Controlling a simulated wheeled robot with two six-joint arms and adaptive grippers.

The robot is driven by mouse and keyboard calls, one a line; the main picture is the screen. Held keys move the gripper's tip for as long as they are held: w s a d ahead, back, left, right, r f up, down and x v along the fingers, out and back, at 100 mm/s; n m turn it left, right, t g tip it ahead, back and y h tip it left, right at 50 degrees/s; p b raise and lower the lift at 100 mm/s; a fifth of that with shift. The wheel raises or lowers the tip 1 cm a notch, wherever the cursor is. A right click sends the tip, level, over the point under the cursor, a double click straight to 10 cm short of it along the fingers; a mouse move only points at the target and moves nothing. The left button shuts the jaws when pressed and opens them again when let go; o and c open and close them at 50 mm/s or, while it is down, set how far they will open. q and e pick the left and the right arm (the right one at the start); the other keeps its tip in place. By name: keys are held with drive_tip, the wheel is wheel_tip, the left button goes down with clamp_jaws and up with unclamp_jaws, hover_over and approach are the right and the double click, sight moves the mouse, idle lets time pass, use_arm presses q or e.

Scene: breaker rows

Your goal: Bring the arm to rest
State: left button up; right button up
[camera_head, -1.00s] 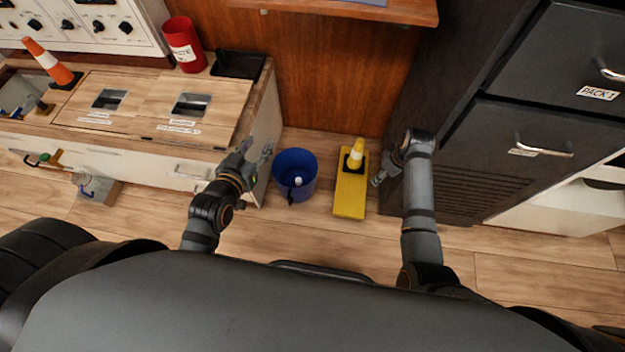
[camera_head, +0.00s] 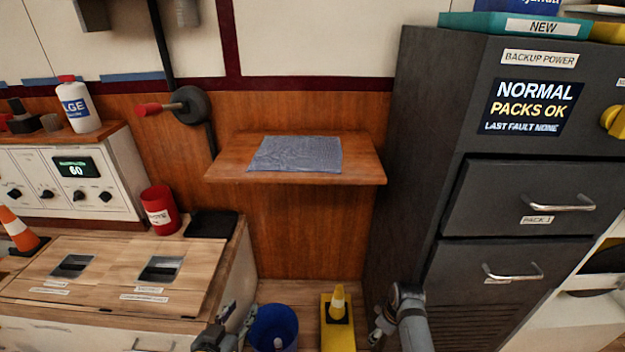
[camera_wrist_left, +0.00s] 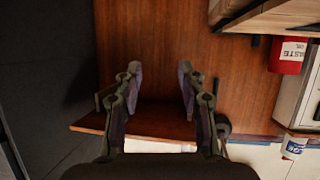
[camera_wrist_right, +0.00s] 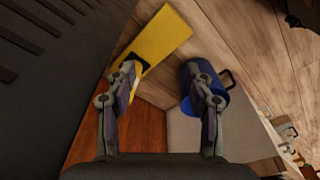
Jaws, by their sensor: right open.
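My left gripper (camera_head: 230,328) is low in the head view, beside the counter's front corner and left of the blue bin (camera_head: 262,325). In the left wrist view its fingers (camera_wrist_left: 158,82) are apart with nothing between them, facing the wood panel. My right arm comes up at the bottom right of the head view, and its gripper (camera_head: 379,328) is beside the dark cabinet. In the right wrist view its fingers (camera_wrist_right: 160,82) are apart and empty. Beyond them show the yellow block (camera_wrist_right: 165,40) with a cone and the blue bin (camera_wrist_right: 216,98).
The wooden counter (camera_head: 100,260) with two slots and a red cup (camera_head: 160,208) is on the left. A wall shelf (camera_head: 225,172) with a grey cloth (camera_head: 295,155) is in the middle. The dark cabinet (camera_head: 480,260) with drawers stands on the right.

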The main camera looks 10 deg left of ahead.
use_arm(q)
drive_tip(key=s+a+f+g+y+p, duration=0.1)
drive_tip(key=s+a+f+g+p, duration=0.2)
drive_tip(key=s+f+g+p, duration=1.2)
drive_tip(key=s+a+f+t+p, duration=0.1)
drive_tip(key=s+a+f+p, duration=0.1)
drive_tip(key=s+p, duration=0.5)
drive_tip(key=s+a+f+t+y+p, duration=0.1)
drive_tip(key=s+a+f+p, duration=0.1)
drive_tip(key=s+p, duration=0.5)
drive_tip(key=s, duration=0.3)
drive_tip(key=shift+s+t, duration=0.3)
drive_tip(key=shift+s, duration=0.05)
use_arm(e)
drive_tip(key=s+d+m, duration=0.3)
drive_tip(key=s+d, duration=0.1)
drive_tip(key=s, duration=0.9)
drive_tip(key=s+d+f+m+h, duration=0.1)
drive_tip(key=s+d+m, duration=0.2)
drive_tip(key=s, duration=1.1)
drive_tip(key=s+d+m+h, duration=0.1)
drive_tip(key=s+d+m, duration=0.2)
drive_tip(key=s, duration=1)
drive_tip(key=d, duration=0.3)
drive_tip(key=shift+s+f, duration=0.15)
drive_tip(key=shift+s, duration=0.1)
use_arm(q)
drive_tip(key=shift+a, duration=0.1)
use_arm(e)
drive_tip(key=shift+d, duration=0.1)
